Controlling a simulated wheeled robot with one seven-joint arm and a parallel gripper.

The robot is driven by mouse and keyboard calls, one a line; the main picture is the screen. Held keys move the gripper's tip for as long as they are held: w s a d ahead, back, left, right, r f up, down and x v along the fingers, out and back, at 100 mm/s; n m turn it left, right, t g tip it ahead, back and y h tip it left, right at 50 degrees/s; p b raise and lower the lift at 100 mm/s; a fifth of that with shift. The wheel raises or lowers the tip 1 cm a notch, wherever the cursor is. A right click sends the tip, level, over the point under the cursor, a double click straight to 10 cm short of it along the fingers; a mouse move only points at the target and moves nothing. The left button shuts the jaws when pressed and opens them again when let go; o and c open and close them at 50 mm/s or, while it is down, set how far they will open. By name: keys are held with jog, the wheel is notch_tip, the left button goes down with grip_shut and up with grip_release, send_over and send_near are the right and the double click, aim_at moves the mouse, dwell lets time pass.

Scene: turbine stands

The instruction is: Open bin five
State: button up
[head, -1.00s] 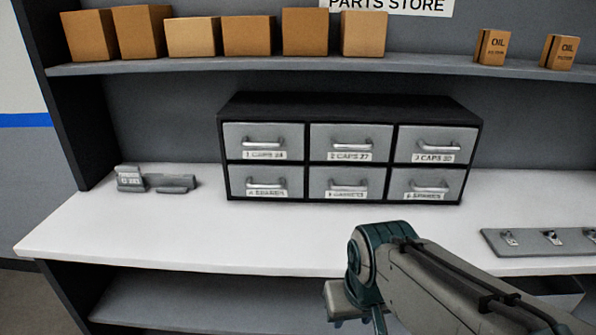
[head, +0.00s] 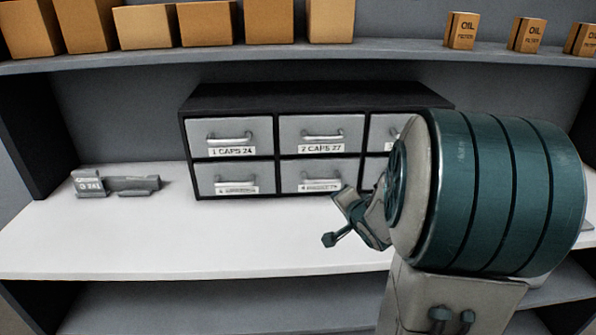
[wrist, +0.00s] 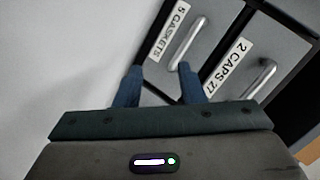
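Bin five (head: 310,178) is the bottom middle drawer of a black-framed cabinet. It is shut, flush with its neighbours. In the wrist view its face reads "5 GASKETS" (wrist: 168,31) and has a silver bar handle (wrist: 189,42). My gripper (wrist: 158,68) is open, its two blue fingers pointing at this drawer. The handle's near end appears between the fingertips, closer to the right one; I cannot tell if they touch. In the head view my gripper (head: 338,220) is in front of and just below bin five's right side, tilted.
Drawer two (head: 321,135), labelled "2 CAPS 27", is right above bin five, and drawer one (head: 231,137) is up left. The white counter (head: 200,240) is clear in front. Grey parts (head: 118,184) lie at left. Boxes (head: 265,20) stand on the shelf above.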

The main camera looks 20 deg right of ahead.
aim_at(323, 183)
jog(key=w+m+t+y, duration=0.1)
jog(key=w, duration=0.3)
jog(key=w+f+m+t+y, duration=0.1)
jog(key=w, duration=0.4)
jog(key=w+f+m+t+y, duration=0.1)
jog(key=w+m, duration=0.1)
jog(key=w, duration=0.2)
jog(key=shift+w+d+y, duration=0.1)
jog(key=shift+w+y, duration=0.2)
grip_shut()
